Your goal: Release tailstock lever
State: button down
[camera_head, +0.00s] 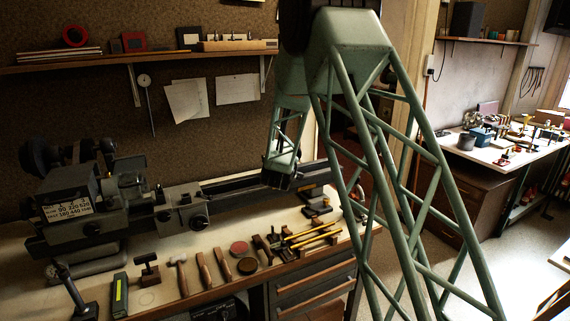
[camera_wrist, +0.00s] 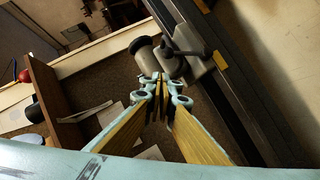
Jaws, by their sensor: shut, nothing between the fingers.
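The tailstock (camera_wrist: 193,45) is a grey metal block on the dark lathe bed, seen at upper middle in the wrist view. A dark rounded handle lies across it, which may be the lever. A grey cylindrical knob or handwheel (camera_wrist: 146,54) sticks out at its left. My gripper (camera_wrist: 162,88) is shut and empty, its fingertips just below these parts; I cannot tell if they touch. In the head view my gripper (camera_head: 277,180) hangs over the right part of the lathe, and it and my arm hide most of the tailstock.
The lathe headstock (camera_head: 88,205) stands at the left of the workbench. A wall shelf (camera_head: 150,62) runs above. In the wrist view, a brown wooden shelf (camera_wrist: 47,95) is at left.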

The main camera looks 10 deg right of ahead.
jog(key=v, duration=0.9)
jog(key=shift+s+d, duration=0.15)
jog(key=shift+s, duration=0.1)
jog(key=shift+r, duration=0.15)
jog(key=s+a+r+m+g+y, duration=0.15)
jog(key=s+r, duration=0.25)
jog(key=s, duration=0.6)
jog(key=s+r+m+g+y+b, duration=0.15)
jog(key=s+r, duration=0.35)
jog(key=s, duration=0.5)
jog(key=s+r+m+g+y, duration=0.15)
jog(key=s+r, duration=0.25)
jog(key=s, duration=0.5)
jog(key=s+d+m+g, duration=0.2)
jog(key=s, duration=1.8)
jog(key=s+d+f+m+g+h+b, duration=0.1)
jog(key=s+d+m+g, duration=0.1)
jog(key=s, duration=1.8)
jog(key=shift+s+d+f+m+g, duration=0.2)
jog(key=shift+d+f+m+g, duration=0.15)
jog(key=shift+d+g, duration=0.35)
jog(key=c, duration=3.5)
grip_release()
jog(key=shift+h, duration=0.25)
